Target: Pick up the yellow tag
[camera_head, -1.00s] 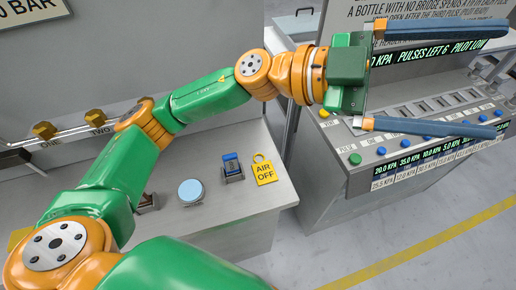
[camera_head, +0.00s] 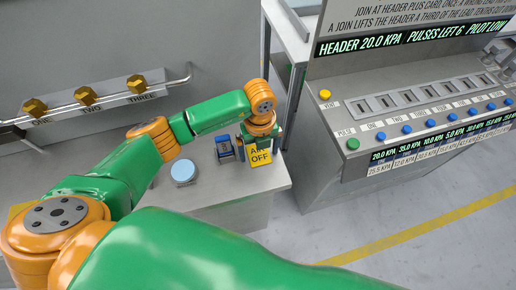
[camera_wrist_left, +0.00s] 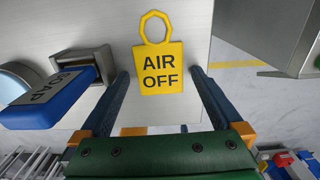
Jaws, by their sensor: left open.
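The yellow tag (camera_head: 261,158) marked AIR OFF lies near the right end of the grey bench top (camera_head: 215,207). My left gripper (camera_head: 258,142) is above it and covers its upper part in the head view. In the left wrist view the tag (camera_wrist_left: 161,69), with its loop, shows whole between the two fingers of my left gripper (camera_wrist_left: 160,78). The fingers are spread wide, with a gap on each side of the tag, and hold nothing. My right gripper is not in view.
A pale blue disc (camera_head: 183,171) is further left. A rail with brass knobs (camera_head: 87,96) runs behind. A button console (camera_head: 420,120) stands to the right across a gap.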

